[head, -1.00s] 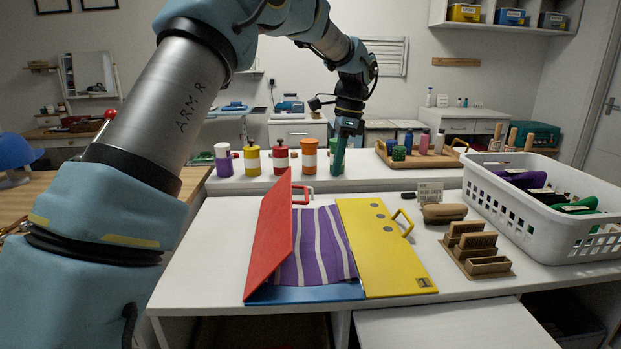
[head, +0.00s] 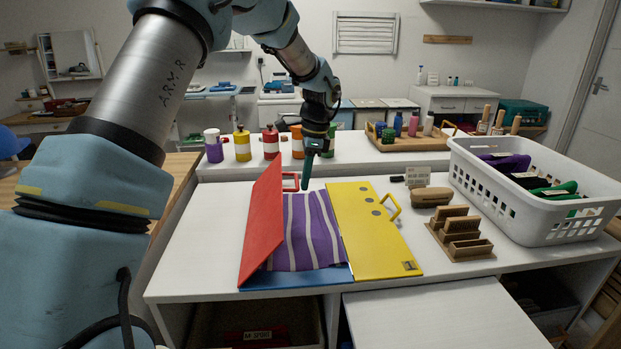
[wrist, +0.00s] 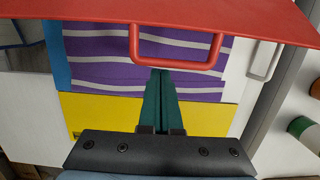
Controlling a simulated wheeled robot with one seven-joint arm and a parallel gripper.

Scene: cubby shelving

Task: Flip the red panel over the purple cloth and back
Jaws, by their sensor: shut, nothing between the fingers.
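The red panel (head: 263,220) stands raised at a steep tilt along the left side of the blue folding board (head: 300,277). Its red handle (head: 291,182) sticks out toward the right; the wrist view shows the handle (wrist: 178,64) close ahead of the fingertips. The purple striped cloth (head: 308,235) lies flat on the board, partly hidden by the panel. The yellow panel (head: 373,232) lies flat, opened out to the right. My gripper (head: 306,182) is shut and empty, pointing down just right of the red handle, above the cloth's far edge. Whether the fingertips touch the handle I cannot tell.
A white basket (head: 535,190) and a wooden card holder (head: 461,236) stand to the right, with a tan block (head: 432,197) nearby. Several coloured jars (head: 242,145) and a wooden tray (head: 405,140) line the back shelf. The white table in front is mostly clear.

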